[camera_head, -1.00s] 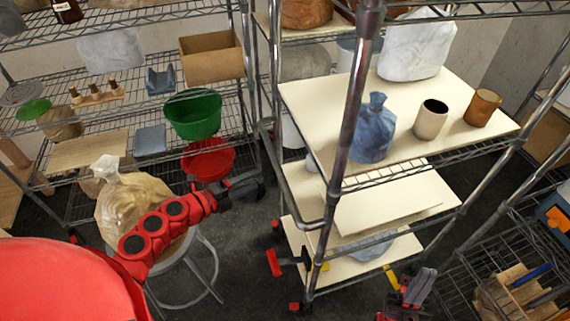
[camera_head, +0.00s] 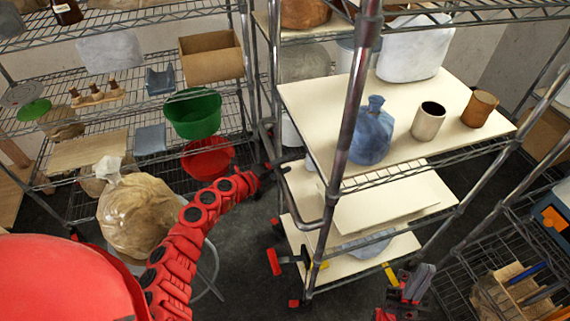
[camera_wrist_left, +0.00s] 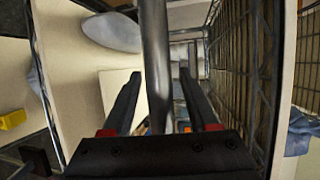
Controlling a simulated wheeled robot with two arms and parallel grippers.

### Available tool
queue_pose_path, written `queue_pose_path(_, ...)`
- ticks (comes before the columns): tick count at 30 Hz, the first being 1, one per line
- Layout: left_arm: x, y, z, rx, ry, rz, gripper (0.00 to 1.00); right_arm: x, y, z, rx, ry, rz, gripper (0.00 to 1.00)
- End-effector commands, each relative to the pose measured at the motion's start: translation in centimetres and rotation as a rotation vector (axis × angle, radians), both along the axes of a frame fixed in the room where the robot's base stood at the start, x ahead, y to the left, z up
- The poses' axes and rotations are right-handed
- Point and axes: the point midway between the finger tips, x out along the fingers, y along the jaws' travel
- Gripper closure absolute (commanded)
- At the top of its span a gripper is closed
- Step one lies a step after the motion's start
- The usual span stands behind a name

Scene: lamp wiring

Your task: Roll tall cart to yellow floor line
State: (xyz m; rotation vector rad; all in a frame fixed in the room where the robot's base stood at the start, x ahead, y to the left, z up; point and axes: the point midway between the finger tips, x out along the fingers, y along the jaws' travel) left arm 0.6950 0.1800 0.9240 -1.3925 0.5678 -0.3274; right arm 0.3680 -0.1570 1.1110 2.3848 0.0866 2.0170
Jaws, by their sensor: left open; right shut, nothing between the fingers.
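The tall cart (camera_head: 465,83) has metal posts, cream shelves and red-marked casters. It stands right of the middle in the head view. My left gripper (camera_head: 279,165) is at the cart's left side by its bent metal handle (camera_head: 318,224). In the left wrist view my left gripper (camera_wrist_left: 161,85) is open, with a metal bar (camera_wrist_left: 154,50) running between its fingers, not gripped. My right gripper (camera_head: 407,288) is shut and empty, low by the cart's front right. Small yellow pieces (camera_head: 390,274) show near the cart's foot; I cannot tell whether any is the floor line.
A stool with a tan bag (camera_head: 140,215) stands left. Wire shelves (camera_head: 60,150) line the back left; another rack (camera_head: 500,255) is at right.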

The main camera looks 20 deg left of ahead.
Motion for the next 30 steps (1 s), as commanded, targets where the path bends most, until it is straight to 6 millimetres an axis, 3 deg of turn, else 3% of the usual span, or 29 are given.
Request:
queue_pose_path(3, -0.01, 0.02, 0.01, 0.0, 0.0, 0.0, 0.42, 0.0, 0.0, -0.01, 0.0, 0.0, 0.0, 1.0)
queue_pose_path(13, -0.02, 0.04, 0.02, 0.0, 0.0, 0.0, 1.0, 0.0, 0.0, -0.01, 0.0, 0.0, 0.0, 1.0)
queue_pose_path(30, -0.03, 0.06, 0.0, 0.0, 0.0, 0.0, 1.0, 0.0, 0.0, -0.01, 0.0, 0.0, 0.0, 1.0)
